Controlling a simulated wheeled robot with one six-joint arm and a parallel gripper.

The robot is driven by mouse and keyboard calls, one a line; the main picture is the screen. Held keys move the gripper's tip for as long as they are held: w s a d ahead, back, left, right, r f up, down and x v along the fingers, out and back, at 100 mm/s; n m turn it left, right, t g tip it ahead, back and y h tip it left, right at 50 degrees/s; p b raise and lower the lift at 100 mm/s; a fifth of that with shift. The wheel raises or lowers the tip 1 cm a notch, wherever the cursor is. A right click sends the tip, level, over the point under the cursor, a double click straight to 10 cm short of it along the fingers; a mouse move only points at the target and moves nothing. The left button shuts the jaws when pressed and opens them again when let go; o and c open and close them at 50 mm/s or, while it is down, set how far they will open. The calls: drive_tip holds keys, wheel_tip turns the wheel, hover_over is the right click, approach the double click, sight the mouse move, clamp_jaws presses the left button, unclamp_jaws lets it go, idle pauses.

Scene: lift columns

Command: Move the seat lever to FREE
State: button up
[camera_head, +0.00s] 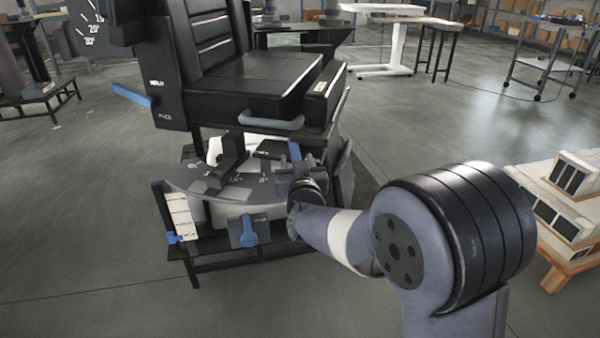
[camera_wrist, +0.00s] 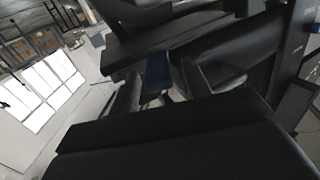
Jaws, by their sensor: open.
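The black seat (camera_head: 240,85) stands on a low frame. A blue lever (camera_head: 132,95) sticks out from its left side panel, beside small white labels I cannot read for sure. Another blue lever (camera_head: 295,151) stands upright under the seat's front right, right at my gripper (camera_head: 300,178). In the wrist view a dark blue piece (camera_wrist: 157,73) shows between the dark finger shapes. I cannot tell whether the fingers touch it. Which blue lever is the seat lever is not clear.
A curved grey plate (camera_head: 185,180) with marks sits under the seat. A grey bar handle (camera_head: 272,121) crosses the seat front. A wooden pallet with boxes (camera_head: 570,205) stands right.

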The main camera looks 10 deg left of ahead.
drive_tip(key=p+v, duration=0.2)
drive_tip(key=v, duration=0.8)
idle(0.5)
drive_tip(key=b+x, duration=0.2)
drive_tip(key=x, duration=0.8)
drive_tip(key=shift+w+a, duration=0.1)
drive_tip(key=shift+w, duration=0.3)
drive_tip(key=shift+s, duration=0.1)
